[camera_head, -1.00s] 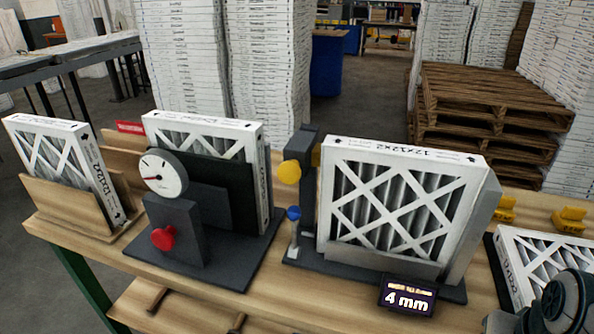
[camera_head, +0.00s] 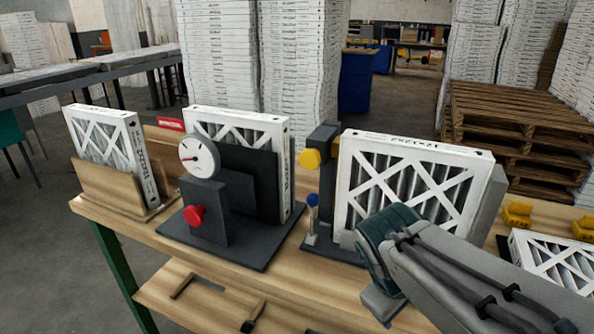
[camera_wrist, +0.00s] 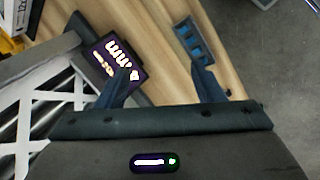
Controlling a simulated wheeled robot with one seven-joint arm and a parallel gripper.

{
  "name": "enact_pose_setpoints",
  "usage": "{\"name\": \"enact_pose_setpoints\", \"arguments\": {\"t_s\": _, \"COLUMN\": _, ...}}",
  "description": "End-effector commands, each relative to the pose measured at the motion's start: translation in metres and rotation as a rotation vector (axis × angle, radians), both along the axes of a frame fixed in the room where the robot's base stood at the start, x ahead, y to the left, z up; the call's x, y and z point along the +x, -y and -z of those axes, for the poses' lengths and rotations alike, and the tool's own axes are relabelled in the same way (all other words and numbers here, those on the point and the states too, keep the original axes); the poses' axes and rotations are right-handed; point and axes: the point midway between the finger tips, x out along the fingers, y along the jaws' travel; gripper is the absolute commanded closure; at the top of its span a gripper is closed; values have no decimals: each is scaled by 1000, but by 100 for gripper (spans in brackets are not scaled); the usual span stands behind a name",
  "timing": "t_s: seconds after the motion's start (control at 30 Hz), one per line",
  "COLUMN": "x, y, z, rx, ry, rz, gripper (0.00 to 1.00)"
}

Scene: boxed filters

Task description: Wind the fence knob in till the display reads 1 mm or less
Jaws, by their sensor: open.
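The fixture (camera_head: 328,140) right of centre holds a white-framed filter (camera_head: 415,180) upright. A yellow knob (camera_head: 311,158) sits on its post, with a blue-topped lever (camera_head: 313,200) below. I cannot tell which of these is the fence knob. In the wrist view the lit display (camera_wrist: 118,60) appears rotated and partly behind a finger; it seems to read 4 mm. My arm hides it in the head view. My gripper (camera_wrist: 163,82) is open and empty, fingers apart above the table near the display.
A dial gauge (camera_head: 199,157) with a red knob (camera_head: 194,216) stands left of the fixture, beside another filter. A wooden rack (camera_head: 105,187) holds a filter at the far left. A blue slotted piece (camera_wrist: 193,42) lies near my right finger. Yellow blocks (camera_head: 517,214) are at the right.

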Motion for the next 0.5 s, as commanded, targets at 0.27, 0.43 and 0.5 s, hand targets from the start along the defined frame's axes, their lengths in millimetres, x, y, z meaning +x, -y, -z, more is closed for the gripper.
{"name": "enact_pose_setpoints", "arguments": {"t_s": 0.27, "x": 62, "y": -61, "z": -39, "rx": -791, "ry": -84, "rz": -841, "gripper": 39}}
{"name": "enact_pose_setpoints", "arguments": {"t_s": 0.43, "x": 83, "y": -130, "z": -84, "rx": -1273, "ry": -97, "rz": -1153, "gripper": 39}}
{"name": "enact_pose_setpoints", "arguments": {"t_s": 0.5, "x": 84, "y": -157, "z": -101, "rx": -1436, "ry": -95, "rz": -1224, "gripper": 39}}
